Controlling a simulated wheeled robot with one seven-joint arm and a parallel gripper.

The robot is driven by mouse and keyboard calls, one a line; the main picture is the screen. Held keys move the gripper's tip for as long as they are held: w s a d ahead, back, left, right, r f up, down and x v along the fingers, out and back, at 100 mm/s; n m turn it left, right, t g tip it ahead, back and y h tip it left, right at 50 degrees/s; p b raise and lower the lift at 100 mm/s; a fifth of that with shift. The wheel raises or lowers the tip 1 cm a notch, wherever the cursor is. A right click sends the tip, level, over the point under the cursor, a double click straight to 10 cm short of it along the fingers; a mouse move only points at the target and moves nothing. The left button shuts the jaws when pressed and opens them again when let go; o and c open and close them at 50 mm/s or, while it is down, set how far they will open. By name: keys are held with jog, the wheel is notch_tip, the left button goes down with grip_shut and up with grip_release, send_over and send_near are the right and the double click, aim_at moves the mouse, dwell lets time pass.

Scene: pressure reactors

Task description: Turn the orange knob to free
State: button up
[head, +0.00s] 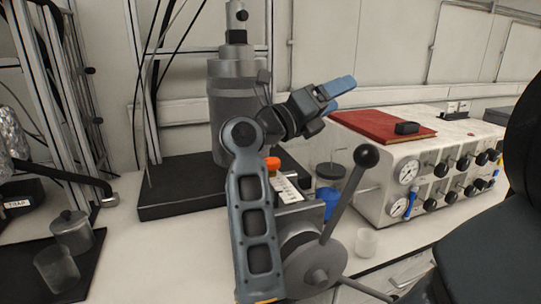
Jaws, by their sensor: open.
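The orange knob (272,163) is small in the head view, just right of my arm's upright link, which may hide part of it. It sits low in front of the grey metal reactor vessel (233,110), near a white label plate (288,190). Which way the knob is set cannot be made out. My gripper (337,97) has blue fingers, points to the right, and is open. It is above and to the right of the knob in the picture, apart from it, and nothing shows between the fingers.
A black-ball lever (366,156) rises from a grey round housing (316,268) in front. A control box (410,185) with gauges, black knobs and a red book (380,124) on top stands right. Clear beakers (366,241) and (56,270) stand on the bench.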

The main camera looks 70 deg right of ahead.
notch_tip(320, 180, down, 3)
jog(key=d+m+t+y, duration=0.2)
jog(key=y, duration=0.2)
jog(key=t+y, duration=0.8)
jog(key=t, duration=0.3)
send_near(271, 160)
jog(key=shift+p+x, duration=1.25)
jog(key=shift+x, duration=3.05)
jog(key=shift+s, duration=0.1)
jog(key=c, duration=1.1)
